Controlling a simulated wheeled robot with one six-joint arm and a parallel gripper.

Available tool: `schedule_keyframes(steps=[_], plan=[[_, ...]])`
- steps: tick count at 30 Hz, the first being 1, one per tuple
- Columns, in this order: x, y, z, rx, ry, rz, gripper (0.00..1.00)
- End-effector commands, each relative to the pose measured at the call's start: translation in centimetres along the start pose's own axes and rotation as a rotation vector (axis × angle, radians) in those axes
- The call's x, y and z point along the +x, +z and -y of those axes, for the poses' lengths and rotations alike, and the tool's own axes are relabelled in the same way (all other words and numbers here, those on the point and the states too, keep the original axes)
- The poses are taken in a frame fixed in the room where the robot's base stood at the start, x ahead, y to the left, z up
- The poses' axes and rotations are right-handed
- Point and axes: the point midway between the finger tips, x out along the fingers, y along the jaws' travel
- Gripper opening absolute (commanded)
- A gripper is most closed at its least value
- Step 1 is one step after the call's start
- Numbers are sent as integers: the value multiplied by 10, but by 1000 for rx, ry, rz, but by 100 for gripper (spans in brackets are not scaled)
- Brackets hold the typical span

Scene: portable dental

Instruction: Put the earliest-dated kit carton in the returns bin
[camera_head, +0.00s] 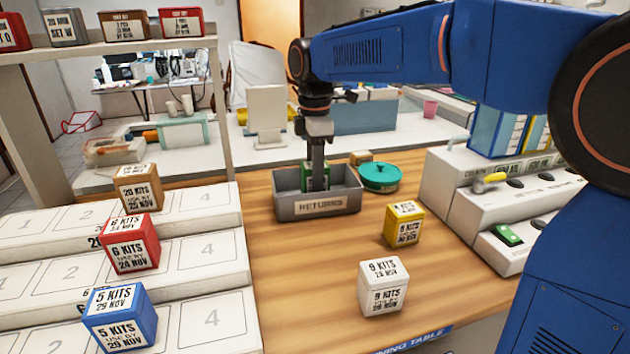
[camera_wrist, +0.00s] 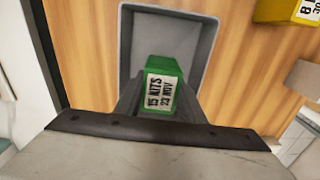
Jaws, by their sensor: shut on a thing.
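My gripper (camera_head: 318,184) points down into the grey returns bin (camera_head: 348,201) on the wooden table. It is shut on a green carton (camera_head: 306,177), which sits partly below the bin's rim. In the wrist view the green carton (camera_wrist: 161,104) reads 15 kits, 23 Nov, with the bin (camera_wrist: 207,50) around it. I cannot tell whether it touches the bin floor. On the left steps are a brown carton (camera_head: 139,189), a red carton (camera_head: 131,243) dated 24 Nov and a blue carton (camera_head: 120,318) dated 29 Nov. A yellow carton (camera_head: 404,224) and a white carton (camera_head: 383,286) stand on the table.
A round teal lidded pot (camera_head: 381,176) sits right of the bin, with a small tan box (camera_head: 360,157) behind. A white console (camera_head: 500,205) bounds the table's right side. Several boxes line the upper left shelf (camera_head: 110,48). The table between bin and white carton is clear.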

Motion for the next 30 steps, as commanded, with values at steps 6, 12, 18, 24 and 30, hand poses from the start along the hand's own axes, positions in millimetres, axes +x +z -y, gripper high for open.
schedule_keyframes(steps=[6, 12, 18, 24, 30], plan=[[21, 0, 0, 0, -1, 0, 13], [21, 0, 0, 0, 0, 0, 13], [23, 0, 0, 0, 0, 0, 50], [23, 0, 0, 0, 0, 0, 54], [19, 0, 0, 0, 0, 0, 54]])
